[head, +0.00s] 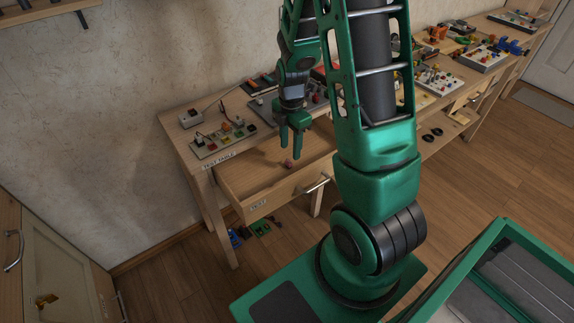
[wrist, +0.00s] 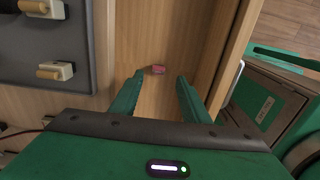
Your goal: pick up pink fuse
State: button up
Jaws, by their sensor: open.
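The pink fuse (wrist: 158,70) is a small pinkish piece lying on the bare wooden floor of an open drawer (head: 240,178). In the head view the fuse (head: 287,163) shows just below my fingertips. My gripper (head: 291,153) points down over the drawer with its fingers apart and nothing between them. In the wrist view my gripper (wrist: 160,78) has its two green fingers spread, and the fuse sits between and a little beyond the tips. The exact height of the fingers above the drawer floor cannot be told.
The drawer front with a metal handle (head: 317,185) sticks out from the workbench. A switch board (head: 223,138) and a grey panel (wrist: 60,50) lie on the bench top by the drawer. A drawer wall stands close to the right finger. Loose parts (head: 262,228) lie on the floor beneath.

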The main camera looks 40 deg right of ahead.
aim_at(289, 160)
jog(key=shift+w+a+f, duration=0.1)
jog(key=shift+f, duration=1.55)
jog(key=shift+w+a+f, duration=0.1)
jog(key=shift+f, duration=1.55)
jog(key=shift+c, duration=0.3)
grip_shut()
